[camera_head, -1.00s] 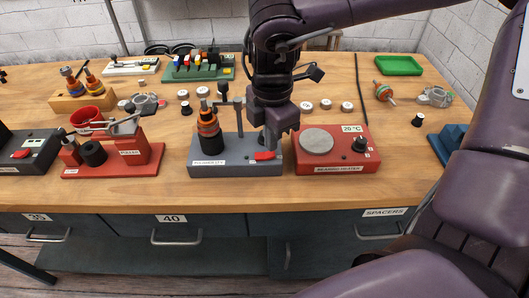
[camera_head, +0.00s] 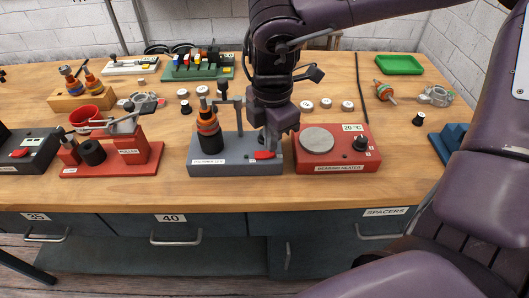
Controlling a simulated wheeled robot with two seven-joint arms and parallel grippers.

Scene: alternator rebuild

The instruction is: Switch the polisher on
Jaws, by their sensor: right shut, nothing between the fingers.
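The polisher is a grey-blue box (camera_head: 235,168) at the middle front of the bench. A rotor with an orange and copper upper part (camera_head: 208,122) stands upright on its left side, beside a thin metal post. A small red switch (camera_head: 264,155) sits on the right of its top, with a white label next to it. My right gripper (camera_head: 269,148) points down, shut and empty, just behind the red switch. I cannot tell whether its fingertips touch the switch. The label on the box front is too small to read surely. My left gripper is out of view.
The red bearing heater (camera_head: 337,167) stands close on the right, with a round plate and black knob. A red puller (camera_head: 138,153) stands to the left. Small round parts lie behind. A green tray (camera_head: 399,65) is at the back right.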

